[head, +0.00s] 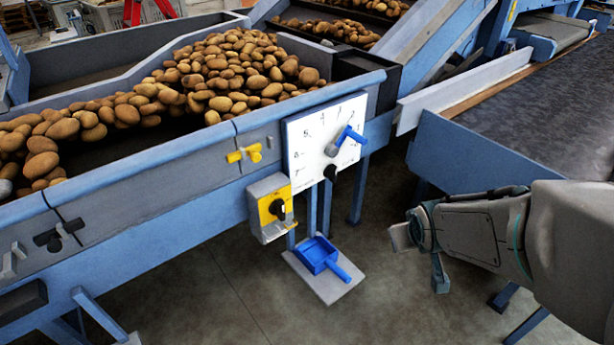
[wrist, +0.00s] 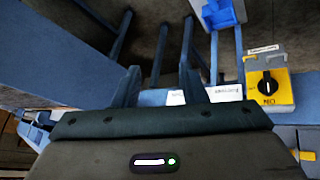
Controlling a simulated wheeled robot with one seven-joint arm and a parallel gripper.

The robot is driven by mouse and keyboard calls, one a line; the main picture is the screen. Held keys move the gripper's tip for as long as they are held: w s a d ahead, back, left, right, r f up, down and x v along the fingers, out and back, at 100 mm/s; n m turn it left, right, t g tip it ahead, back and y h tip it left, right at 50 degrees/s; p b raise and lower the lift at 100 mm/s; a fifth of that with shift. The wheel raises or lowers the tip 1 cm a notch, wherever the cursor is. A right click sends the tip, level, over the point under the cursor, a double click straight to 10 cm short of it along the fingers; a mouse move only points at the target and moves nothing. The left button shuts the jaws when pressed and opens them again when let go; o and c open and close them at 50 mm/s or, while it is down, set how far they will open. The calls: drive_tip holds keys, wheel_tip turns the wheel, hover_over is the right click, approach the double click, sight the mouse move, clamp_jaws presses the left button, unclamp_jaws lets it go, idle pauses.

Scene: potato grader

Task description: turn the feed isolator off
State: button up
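The feed isolator looks to be the yellow-faced grey box (head: 269,208) with a black rotary knob (head: 278,209), on the hopper's side below the white scale panel. The box (wrist: 281,93) also shows at the right of the wrist view. There its black knob (wrist: 267,88) has a white mark in line with the word ON, which reads upside down. My gripper (head: 420,258) is to the right of the box in the head view, well apart from it. Its two fingers are spread with nothing between them, as the wrist view (wrist: 160,88) also shows.
The white numbered panel (head: 312,155) with a blue lever (head: 350,136) is just above the box. A yellow handle (head: 244,154) is up left. A blue scoop (head: 320,256) lies on a grey plate below. A conveyor (head: 540,90) is at right. Floor between is clear.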

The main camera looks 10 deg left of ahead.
drive_tip(key=w+a+f+n+t+y+b, duration=0.25)
drive_tip(key=w+a+f, duration=0.2)
drive_tip(key=f, duration=0.35)
drive_tip(key=n+t+y+b, duration=0.2)
drive_tip(key=n+y+b, duration=0.1)
drive_tip(key=y+b, duration=0.7)
approach(283, 212)
drive_tip(key=shift+y, duration=0.65)
drive_tip(key=x, duration=0.5)
drive_tip(key=f+x, duration=0.1)
drive_tip(key=x, duration=0.2)
drive_tip(key=shift+w+a, duration=0.1)
drive_tip(key=shift+w, duration=0.35)
clamp_jaws()
